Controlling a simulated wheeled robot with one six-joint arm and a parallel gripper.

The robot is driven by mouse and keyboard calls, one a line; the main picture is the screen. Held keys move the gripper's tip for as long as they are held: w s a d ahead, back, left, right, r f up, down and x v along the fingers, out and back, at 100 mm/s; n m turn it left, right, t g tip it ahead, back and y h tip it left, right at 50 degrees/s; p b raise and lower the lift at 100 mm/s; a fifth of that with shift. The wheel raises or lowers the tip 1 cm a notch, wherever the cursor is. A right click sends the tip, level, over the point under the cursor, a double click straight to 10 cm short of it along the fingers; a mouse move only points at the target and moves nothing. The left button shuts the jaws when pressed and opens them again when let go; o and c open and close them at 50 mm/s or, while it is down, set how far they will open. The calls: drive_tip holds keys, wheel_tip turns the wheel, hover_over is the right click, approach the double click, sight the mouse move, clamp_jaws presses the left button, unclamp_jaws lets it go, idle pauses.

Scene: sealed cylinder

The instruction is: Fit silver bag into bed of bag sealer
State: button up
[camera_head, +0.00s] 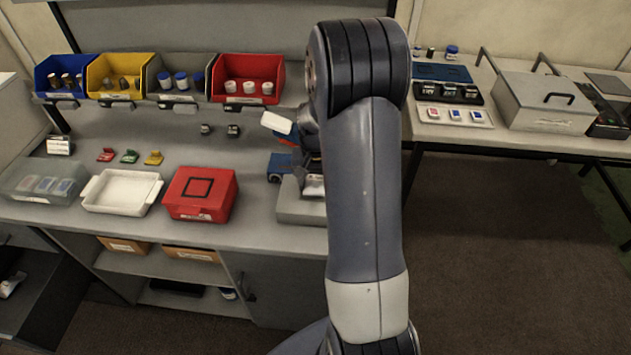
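My arm rises through the middle of the view and covers much of the bench's right end. My gripper is mostly or wholly behind it, so its fingers cannot be made out. A grey machine base (300,208), possibly the bag sealer, stands at the bench's right end, partly behind my arm. A small pale, shiny patch (315,186) shows on it; I cannot tell whether this is the silver bag. The bed of the sealer is hidden or too small to tell.
A red box (201,195), a white tray (122,191) and a clear container (43,182) line the bench front. Coloured bins (240,88) stand at the back. A side table on the right holds a grey lidded box (545,103). Floor between is clear.

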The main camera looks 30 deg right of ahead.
sight(316, 182)
drive_tip(key=o, duration=0.4)
drive_tip(key=shift+r, duration=0.1)
drive_tip(key=shift+r, duration=0.55)
wheel_tip(316, 182, up, 11)
drive_tip(key=shift+r+b, duration=0.15)
drive_tip(key=shift+b, duration=0.2)
wheel_tip(316, 182, down, 13)
wheel_tip(316, 182, up, 2)
drive_tip(key=shift+r+p, duration=0.15)
drive_tip(key=shift+p, duration=0.15)
drive_tip(key=shift+r, duration=0.6)
